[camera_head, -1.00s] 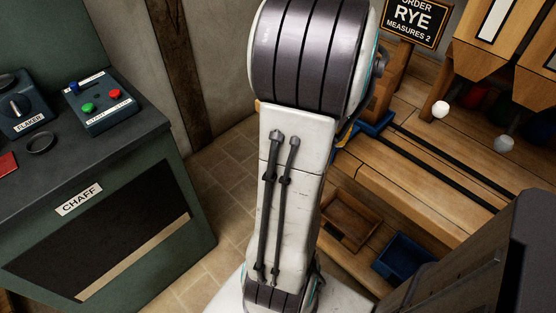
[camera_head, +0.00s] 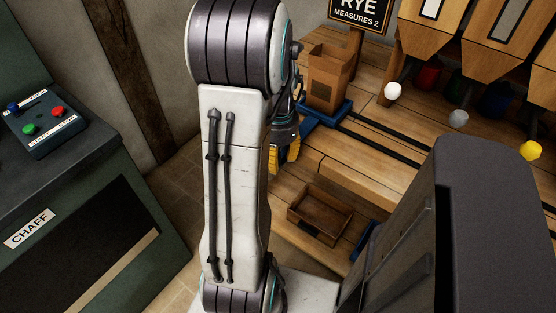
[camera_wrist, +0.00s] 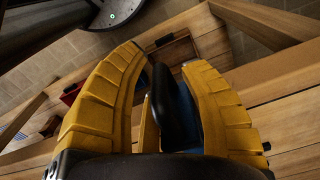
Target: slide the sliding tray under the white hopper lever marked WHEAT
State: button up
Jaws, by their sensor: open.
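The blue sliding tray (camera_head: 341,112) sits at the left end of two dark rails, with a brown open-topped box (camera_head: 326,80) standing on it. The white lever ball (camera_head: 392,90) hangs under the leftmost hopper in view, right of the tray; no WHEAT label is readable. My gripper (camera_head: 287,150), with yellow fingers, points down beside the tray's near left side. In the wrist view my gripper (camera_wrist: 165,62) is open, and a dark rounded piece with blue behind it (camera_wrist: 175,108) lies between the fingers. I cannot tell whether they touch it.
Grey (camera_head: 458,118) and yellow (camera_head: 530,150) lever balls hang further right. A sign reading RYE, MEASURES 2 (camera_head: 357,12) stands behind the box. A green CHAFF cabinet (camera_head: 85,235) with a button box (camera_head: 45,123) stands left.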

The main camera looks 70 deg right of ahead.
jog(key=shift+f, duration=0.45)
grip_shut()
dwell(0.4)
